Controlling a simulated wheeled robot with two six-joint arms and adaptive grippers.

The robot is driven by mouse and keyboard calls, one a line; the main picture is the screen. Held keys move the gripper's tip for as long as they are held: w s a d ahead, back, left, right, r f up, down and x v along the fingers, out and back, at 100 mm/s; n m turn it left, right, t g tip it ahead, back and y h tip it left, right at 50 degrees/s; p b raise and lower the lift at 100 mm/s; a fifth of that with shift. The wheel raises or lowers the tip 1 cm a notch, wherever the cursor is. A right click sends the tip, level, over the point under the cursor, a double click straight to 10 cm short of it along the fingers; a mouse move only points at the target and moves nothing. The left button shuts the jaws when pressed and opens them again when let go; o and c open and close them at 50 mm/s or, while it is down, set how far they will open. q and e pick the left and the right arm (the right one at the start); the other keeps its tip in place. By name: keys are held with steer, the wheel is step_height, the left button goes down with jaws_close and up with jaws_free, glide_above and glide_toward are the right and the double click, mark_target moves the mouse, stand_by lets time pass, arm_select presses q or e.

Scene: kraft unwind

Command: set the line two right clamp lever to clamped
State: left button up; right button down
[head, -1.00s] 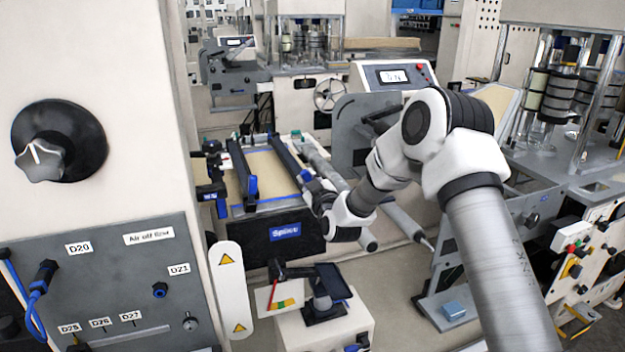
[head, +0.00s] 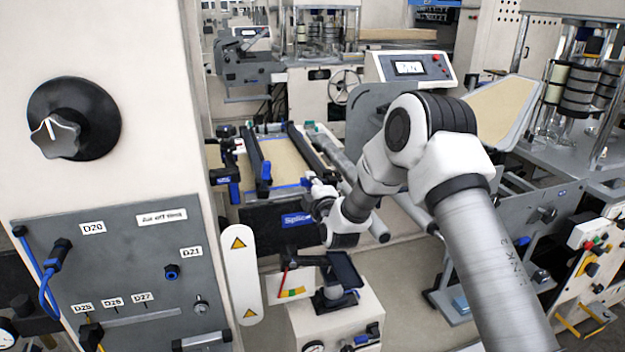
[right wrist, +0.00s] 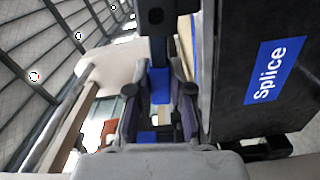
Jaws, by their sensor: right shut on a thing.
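The splice table (head: 275,232) has a dark front face with a blue "Splice" label. Two dark clamp bars run across its tan top. The left bar (head: 254,155) has a blue lever (head: 266,171) at its near end. The right bar (head: 304,150) ends near my right gripper (head: 312,188), which hides much of that end. In the right wrist view my right gripper (right wrist: 160,100) has its fingers on both sides of a blue lever (right wrist: 159,82) under a dark bar end, shut on it. The lever's exact angle is hard to tell. My left gripper is not in view.
A white cabinet with a black dial (head: 73,118) stands close on the left. A small pedestal with a dark tablet-like holder (head: 343,270) stands in front of the table. Grey rollers (head: 378,230) lie right of the table. A control panel (head: 410,67) stands behind.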

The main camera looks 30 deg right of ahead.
steer(key=shift+f+n, duration=0.4)
steer(key=shift+n, duration=0.6)
steer(key=c, duration=1.3)
jaws_free()
steer(key=shift+o, duration=1.3)
steer(key=shift+w+f, duration=0.15)
steer(key=v, duration=1.2)
steer(key=shift+f, duration=0.1)
